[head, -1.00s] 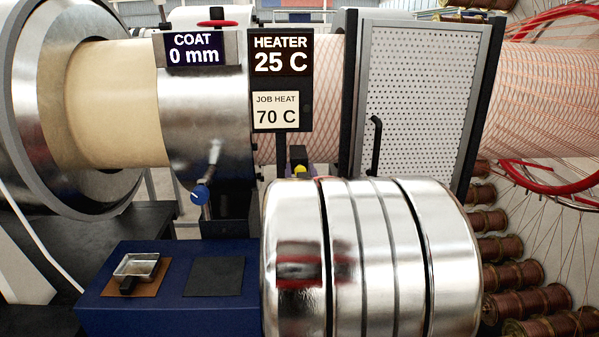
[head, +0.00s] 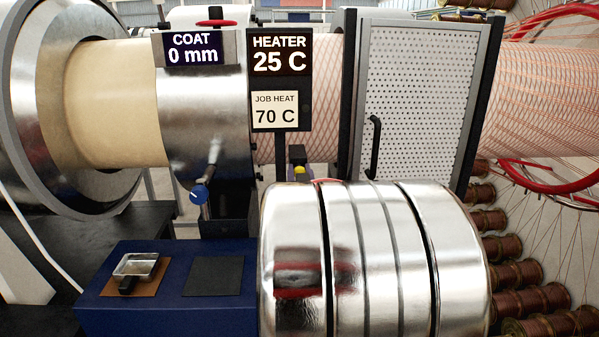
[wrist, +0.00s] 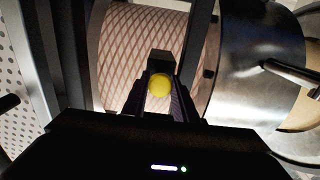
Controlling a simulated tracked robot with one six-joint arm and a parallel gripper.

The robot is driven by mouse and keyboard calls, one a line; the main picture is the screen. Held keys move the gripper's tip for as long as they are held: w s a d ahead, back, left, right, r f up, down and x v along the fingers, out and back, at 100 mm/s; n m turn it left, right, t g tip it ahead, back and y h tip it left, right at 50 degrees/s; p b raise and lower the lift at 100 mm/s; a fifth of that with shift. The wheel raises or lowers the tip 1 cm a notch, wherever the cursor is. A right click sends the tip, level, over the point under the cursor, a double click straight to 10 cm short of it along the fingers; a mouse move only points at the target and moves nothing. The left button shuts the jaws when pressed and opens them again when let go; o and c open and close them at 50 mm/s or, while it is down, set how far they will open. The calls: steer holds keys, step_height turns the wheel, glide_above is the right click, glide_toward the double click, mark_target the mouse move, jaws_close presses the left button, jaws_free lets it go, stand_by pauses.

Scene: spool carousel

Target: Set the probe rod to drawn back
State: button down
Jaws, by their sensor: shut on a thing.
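The probe rod's yellow round knob (wrist: 160,85) is near the middle of the wrist view, with a dark block (wrist: 161,62) just beyond it. My gripper (wrist: 160,92) has its two dark fingers on either side of the knob and is shut on it. The rod's shaft is hidden. In the head view the yellow knob (head: 299,171) is a small spot below the dark block (head: 297,154), in front of the patterned tube. My gripper is hidden there behind my shiny arm.
The heater sign (head: 281,55) reads 25 C and the job heat card (head: 275,109) reads 70 C. A perforated door (head: 418,100) with a black handle stands at right.

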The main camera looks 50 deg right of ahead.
steer(key=v, duration=0.5)
steer(key=c, duration=1.4)
jaws_free()
steer(key=shift+c, duration=0.2)
steer(key=shift+s+a, duration=0.1)
steer(key=v, duration=0.7)
steer(key=shift+s+a, duration=0.15)
steer(key=shift+f, duration=0.1)
